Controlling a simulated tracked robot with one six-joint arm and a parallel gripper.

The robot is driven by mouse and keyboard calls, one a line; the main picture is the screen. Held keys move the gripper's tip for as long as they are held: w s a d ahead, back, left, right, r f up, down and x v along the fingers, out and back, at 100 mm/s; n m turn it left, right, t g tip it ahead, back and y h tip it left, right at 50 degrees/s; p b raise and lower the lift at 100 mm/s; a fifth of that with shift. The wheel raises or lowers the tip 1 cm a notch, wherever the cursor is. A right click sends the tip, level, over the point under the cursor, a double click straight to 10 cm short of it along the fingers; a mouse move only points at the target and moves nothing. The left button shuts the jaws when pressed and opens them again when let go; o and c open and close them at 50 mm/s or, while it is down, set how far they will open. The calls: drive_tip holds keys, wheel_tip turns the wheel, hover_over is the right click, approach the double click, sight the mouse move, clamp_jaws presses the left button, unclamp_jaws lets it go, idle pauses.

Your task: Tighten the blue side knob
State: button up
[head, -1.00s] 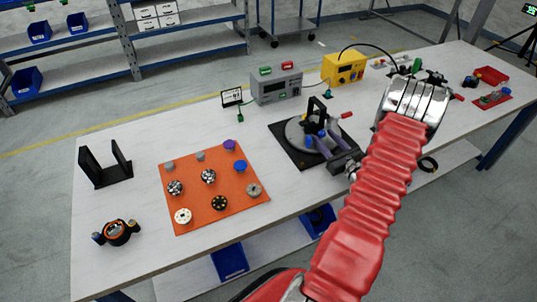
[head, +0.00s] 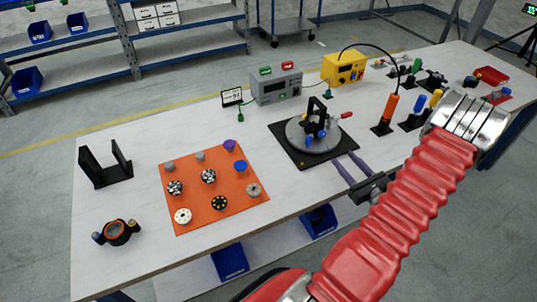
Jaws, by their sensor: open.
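A small black fixture (head: 317,112) stands upright on a round grey turntable (head: 298,135) on a black base plate. A blue knob (head: 309,141) shows low on its near side, and another small blue part (head: 322,133) shows just to its right. I cannot tell how tight either is. My gripper (head: 344,159) has two purple fingers, apart and empty. They point toward the turntable from its near right side, over the plate's front edge and apart from the knob.
A red-tipped handle (head: 346,115) sticks out right of the fixture. An orange mat (head: 213,187) with several round parts lies left. A black bracket (head: 105,165) and an orange-ringed black part (head: 117,232) stand farther left. Upright tools, including an orange-handled one (head: 391,106), stand right.

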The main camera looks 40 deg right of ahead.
drive_tip(key=shift+s+a, duration=0.1)
drive_tip(key=shift+s, duration=0.4)
drive_tip(key=shift+a+r, duration=0.15)
drive_tip(key=shift+a, duration=0.05)
drive_tip(key=shift+w+a+r+n+y, duration=0.4)
drive_tip(key=shift+w+a+y, duration=0.1)
drive_tip(key=shift+w+y, duration=0.15)
drive_tip(key=w+a+r+n+g+y, duration=0.2)
drive_tip(key=w+a+r+n+y, duration=0.1)
drive_tip(key=a, duration=0.4)
drive_tip(key=w+a+r+n+g+y, duration=0.2)
drive_tip(key=w+a+r+n+y, duration=0.1)
drive_tip(key=a+n, duration=0.3)
drive_tip(key=w+a+r+n+g+y, duration=0.2)
drive_tip(key=w+a+r+n+y, duration=0.2)
drive_tip(key=a, duration=0.6)
drive_tip(key=shift+w+a+n+y, duration=0.25)
drive_tip(key=shift+w+n+y, duration=0.1)
drive_tip(key=shift+y, duration=0.3)
